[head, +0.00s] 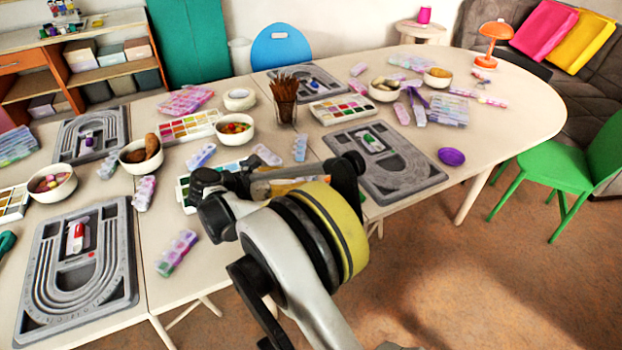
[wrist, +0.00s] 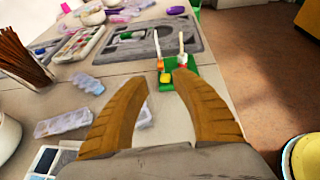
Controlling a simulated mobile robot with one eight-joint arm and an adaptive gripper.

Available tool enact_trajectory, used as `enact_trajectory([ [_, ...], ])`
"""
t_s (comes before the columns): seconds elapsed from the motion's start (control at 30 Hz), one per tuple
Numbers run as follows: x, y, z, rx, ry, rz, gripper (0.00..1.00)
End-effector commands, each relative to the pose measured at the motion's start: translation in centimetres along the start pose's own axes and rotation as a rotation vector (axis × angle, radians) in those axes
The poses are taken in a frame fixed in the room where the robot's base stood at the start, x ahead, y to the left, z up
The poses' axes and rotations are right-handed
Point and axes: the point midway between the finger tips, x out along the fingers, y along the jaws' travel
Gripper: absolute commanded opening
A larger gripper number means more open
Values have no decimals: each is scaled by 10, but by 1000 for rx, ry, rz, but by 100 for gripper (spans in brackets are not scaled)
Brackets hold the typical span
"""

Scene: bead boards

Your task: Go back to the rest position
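My gripper (wrist: 157,73) shows in the wrist view as two tan, ridged fingers spread apart with nothing between them; the gap shows table top. In the head view the gripper is mostly hidden behind my arm, over the middle of the table. Just beyond the fingertips in the wrist view is a green piece (wrist: 196,72) with a yellow bead and two white upright parts. It lies by a grey bead board (wrist: 140,50). In the head view a grey bead board (head: 415,181) with a small green and white item lies right of my arm.
The table (head: 490,135) also holds more bead boards (head: 122,285), bowls (head: 62,190), paint trays (head: 190,118), pill-type bead boxes (head: 178,252) and a cup of sticks (head: 285,108). A purple dish (head: 451,156) lies near the right edge. A green chair (head: 560,170) stands right; floor in front is clear.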

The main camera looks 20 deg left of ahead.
Motion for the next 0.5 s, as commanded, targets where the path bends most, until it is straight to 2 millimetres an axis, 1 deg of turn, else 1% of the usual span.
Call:
enact_trajectory([
  [0.03, -5, 0, 0, 0, 0, 1, 31],
  [0.1, -8, 0, 0, 0, 0, 1, 31],
  [0.2, -10, 0, 0, 1, 0, 0, 31],
  [0.27, -8, -2, 4, 9, 5, -2, 31],
  [0.37, 6, -10, 25, 61, 38, -16, 31],
  [0.47, 30, -32, 63, 177, 105, -41, 31],
  [0.5, 42, -45, 81, 239, 140, -57, 31],
])
